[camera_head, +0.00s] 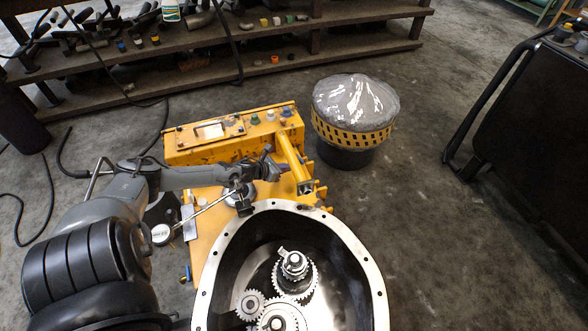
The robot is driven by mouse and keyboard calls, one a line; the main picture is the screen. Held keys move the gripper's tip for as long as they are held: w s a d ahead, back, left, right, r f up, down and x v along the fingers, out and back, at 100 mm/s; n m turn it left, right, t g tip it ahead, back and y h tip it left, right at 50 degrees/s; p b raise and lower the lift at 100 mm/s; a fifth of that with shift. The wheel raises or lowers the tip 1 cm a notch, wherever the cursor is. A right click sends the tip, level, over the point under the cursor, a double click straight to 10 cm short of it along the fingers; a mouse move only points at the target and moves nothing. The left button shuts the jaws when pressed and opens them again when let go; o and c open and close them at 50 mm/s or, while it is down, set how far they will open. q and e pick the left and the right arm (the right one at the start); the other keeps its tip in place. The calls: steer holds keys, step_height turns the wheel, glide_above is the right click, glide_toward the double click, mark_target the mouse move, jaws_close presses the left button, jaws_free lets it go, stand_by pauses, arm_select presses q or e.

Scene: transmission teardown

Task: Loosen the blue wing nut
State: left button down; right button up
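My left gripper (270,162) reaches in from the left, over the yellow stand, with its tip beside the yellow post (292,158). It is small and dark here, and I cannot tell whether its fingers are open or shut or touch anything. I cannot clearly make out a blue wing nut; the gripper may hide it. The open transmission housing (347,236) stands in front of the stand, with several gears (294,275) inside. My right gripper is not in view.
A yellow control box (205,150) with a gauge and small knobs stands behind the gripper. A covered drum (352,142) stands to its right. A metal rod with a round end (162,234) lies near my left arm.

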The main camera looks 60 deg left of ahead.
arm_select(q)
steer(key=shift+w+a+b, duration=0.2)
steer(key=shift+w+b, duration=0.8)
steer(key=shift+w, duration=1.05)
steer(key=shift+d, duration=0.1)
